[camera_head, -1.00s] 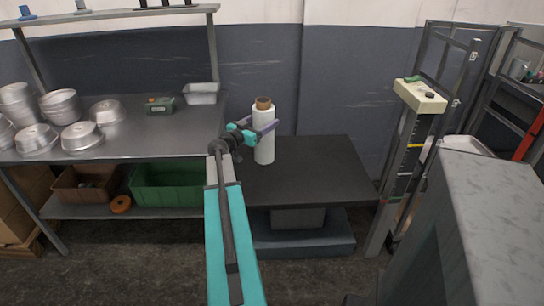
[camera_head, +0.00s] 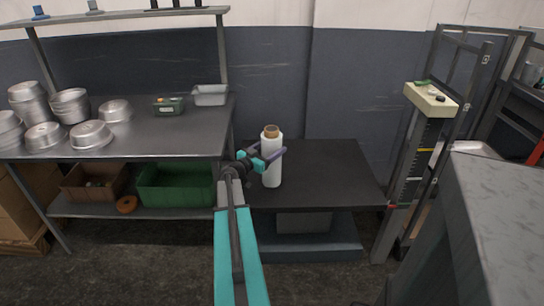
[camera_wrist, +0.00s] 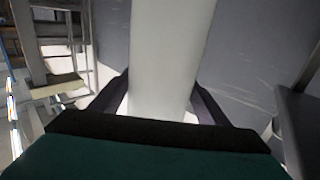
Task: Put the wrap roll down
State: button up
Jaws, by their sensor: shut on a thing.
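The wrap roll (camera_head: 272,168) is a white upright cylinder with a brown core showing at its top. My gripper (camera_head: 272,156) is shut on it, with the two fingers on either side of its upper part. In the wrist view the white roll (camera_wrist: 168,60) fills the middle between my dark fingers. In the head view the roll stands in front of or over the left part of a black-topped table (camera_head: 335,175). I cannot tell whether its bottom touches the tabletop.
A steel bench (camera_head: 165,135) at left holds several metal pans (camera_head: 91,134) and a grey tray (camera_head: 210,95). A green crate (camera_head: 175,187) sits on its lower shelf. A post with a cream box (camera_head: 430,98) stands right of the table. The table's right part is clear.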

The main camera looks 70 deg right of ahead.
jog(key=shift+f, duration=1.9)
jog(key=o, duration=2.1)
jog(key=shift+f, duration=0.1)
jog(key=v, duration=1.2)
